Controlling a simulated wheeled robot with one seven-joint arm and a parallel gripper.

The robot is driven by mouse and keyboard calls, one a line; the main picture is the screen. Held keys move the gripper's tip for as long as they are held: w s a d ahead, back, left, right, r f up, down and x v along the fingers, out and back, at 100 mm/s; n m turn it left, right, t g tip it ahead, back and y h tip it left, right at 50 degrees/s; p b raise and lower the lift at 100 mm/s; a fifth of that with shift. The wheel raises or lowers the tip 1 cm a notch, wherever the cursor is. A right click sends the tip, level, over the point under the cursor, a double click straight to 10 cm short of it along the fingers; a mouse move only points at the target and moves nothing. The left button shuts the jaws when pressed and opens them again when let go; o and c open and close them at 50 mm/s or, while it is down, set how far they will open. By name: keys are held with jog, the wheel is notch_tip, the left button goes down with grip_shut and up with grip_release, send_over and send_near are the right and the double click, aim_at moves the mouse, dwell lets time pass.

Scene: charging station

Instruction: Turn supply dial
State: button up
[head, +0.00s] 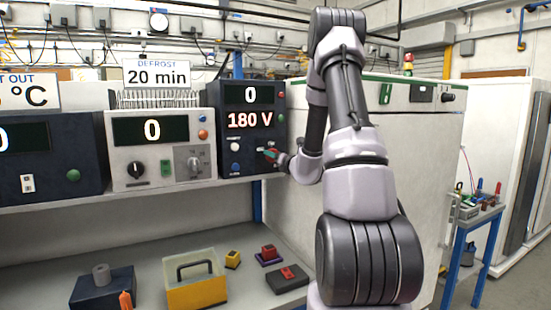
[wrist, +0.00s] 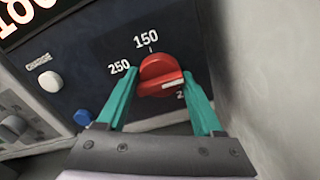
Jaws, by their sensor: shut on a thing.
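The supply unit (head: 232,165) is a dark box on the right end of the shelf, with a white "0" above a red "180 V" on its front. Its red dial (wrist: 160,73) shows clearly in the wrist view, with "150" above it, "250" to its left and a partly hidden label at its lower right. A white mark on the dial's raised grip lies toward the right. My gripper (wrist: 162,78) has its teal fingers on either side of the dial and is shut on it. In the head view my gripper (head: 271,154) hides most of the dial.
A white knob (wrist: 49,80) and a blue button (wrist: 83,117) sit left of the dial. A grey unit (head: 158,150) with its own knobs stands to the left. A large pale cabinet (head: 400,155) is close on the right. Several small items lie on the lower shelf.

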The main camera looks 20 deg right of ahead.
jog(key=o, duration=1.4)
jog(key=shift+c, duration=0.2)
jog(key=s, duration=1.1)
jog(key=shift+d, duration=0.2)
